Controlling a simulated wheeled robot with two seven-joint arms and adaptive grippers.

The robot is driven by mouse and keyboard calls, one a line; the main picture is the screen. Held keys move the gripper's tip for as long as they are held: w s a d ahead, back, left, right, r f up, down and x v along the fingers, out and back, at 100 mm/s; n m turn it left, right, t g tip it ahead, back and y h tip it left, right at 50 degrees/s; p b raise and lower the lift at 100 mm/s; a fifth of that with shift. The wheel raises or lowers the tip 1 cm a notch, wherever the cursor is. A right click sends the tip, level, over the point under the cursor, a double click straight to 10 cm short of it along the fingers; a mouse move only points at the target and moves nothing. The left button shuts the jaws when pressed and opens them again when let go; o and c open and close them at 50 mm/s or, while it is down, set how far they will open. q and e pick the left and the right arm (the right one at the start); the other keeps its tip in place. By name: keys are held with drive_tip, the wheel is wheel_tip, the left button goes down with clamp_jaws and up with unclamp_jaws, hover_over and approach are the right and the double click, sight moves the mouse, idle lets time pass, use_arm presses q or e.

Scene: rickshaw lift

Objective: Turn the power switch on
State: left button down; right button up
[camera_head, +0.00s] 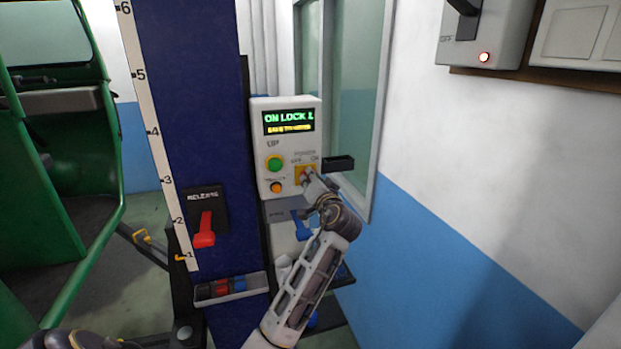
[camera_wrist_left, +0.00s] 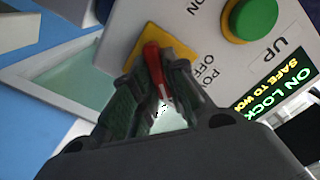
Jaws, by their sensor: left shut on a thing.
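The power switch is a red lever (camera_wrist_left: 153,62) on a yellow plate (camera_wrist_left: 178,47), on the white control box (camera_head: 262,148). My left gripper (camera_head: 307,178) is at this plate. In the left wrist view its fingers (camera_wrist_left: 157,85) are closed around the red lever, one on each side. The fingers hide part of the lever, so I cannot tell whether it points to OFF or ON. My right gripper is not in view.
The box has a lit display (camera_head: 289,121) showing "ON LOCK", a green button (camera_head: 274,164) and an orange button (camera_head: 276,187). A red release lever (camera_head: 205,230) is on the blue column (camera_head: 200,110). A blue lever (camera_head: 301,226) sits below the box. A green rickshaw (camera_head: 75,130) stands left.

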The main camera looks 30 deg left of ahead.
use_arm(q)
drive_tip(key=shift+f, duration=0.1)
idle(0.3)
drive_tip(key=c, duration=1.5)
unclamp_jaws()
drive_tip(key=shift+o, duration=0.3)
drive_tip(key=v, duration=1.2)
drive_tip(key=shift+w, duration=0.1)
drive_tip(key=shift+d, duration=0.1)
